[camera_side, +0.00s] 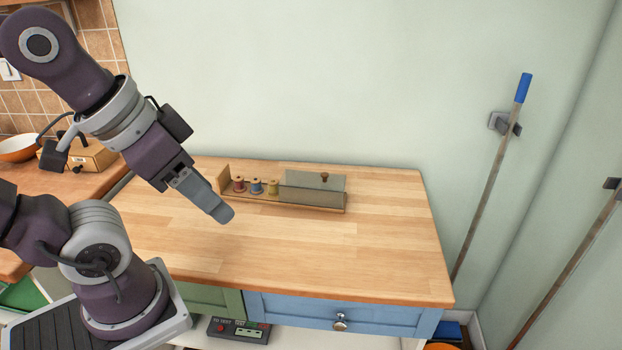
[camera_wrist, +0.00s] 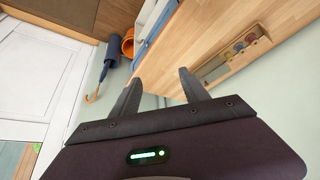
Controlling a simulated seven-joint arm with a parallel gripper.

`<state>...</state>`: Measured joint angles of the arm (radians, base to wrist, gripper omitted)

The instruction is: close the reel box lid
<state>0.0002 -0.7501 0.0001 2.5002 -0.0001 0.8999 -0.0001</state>
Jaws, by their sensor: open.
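The reel box (camera_side: 300,207) is a long, low wooden box near the back of the wooden worktop. Its grey lid (camera_side: 300,187) has a small brown knob (camera_side: 324,177) and covers the right part. The left part is uncovered and shows a red reel (camera_side: 239,184), a blue reel (camera_side: 256,186) and a yellow reel (camera_side: 272,187). In the wrist view the box (camera_wrist: 212,69) lies at the right, partly hidden by a finger. My gripper (camera_side: 225,214) is open and empty, above the worktop, in front and left of the box. Its two fingers show apart in the wrist view (camera_wrist: 158,92).
The worktop (camera_side: 330,255) is clear in front of and right of the box. A pale green wall (camera_side: 300,80) stands close behind it. A pole with a blue grip (camera_side: 490,170) hangs at right. A wooden box (camera_side: 92,157) and an orange bowl (camera_side: 17,148) sit on the left counter.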

